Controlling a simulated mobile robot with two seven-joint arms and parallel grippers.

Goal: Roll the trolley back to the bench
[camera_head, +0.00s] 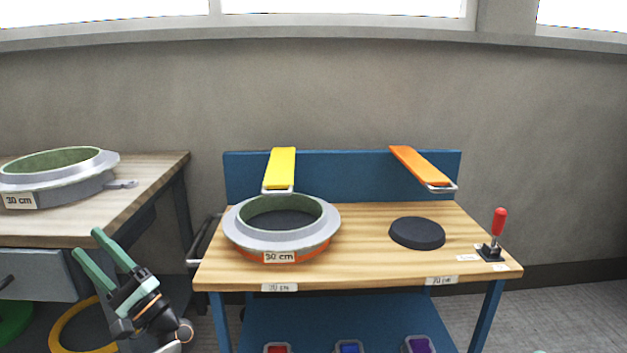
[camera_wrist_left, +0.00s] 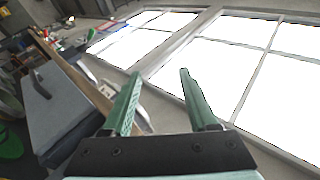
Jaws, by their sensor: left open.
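The trolley (camera_head: 365,268) has a wooden top, blue legs and a blue back panel, and stands right of the wooden bench (camera_head: 150,185) with a gap between them. A grey handle bar (camera_head: 203,243) sticks out from the trolley's left side. My left gripper (camera_head: 87,241) is open and empty, in front of the bench and left of the handle, apart from it. Its green fingers also show spread in the left wrist view (camera_wrist_left: 159,74), with windows behind. My right gripper is not in view.
Another mould (camera_head: 60,185) sits on the bench. Grey floor (camera_head: 570,310) is clear at right.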

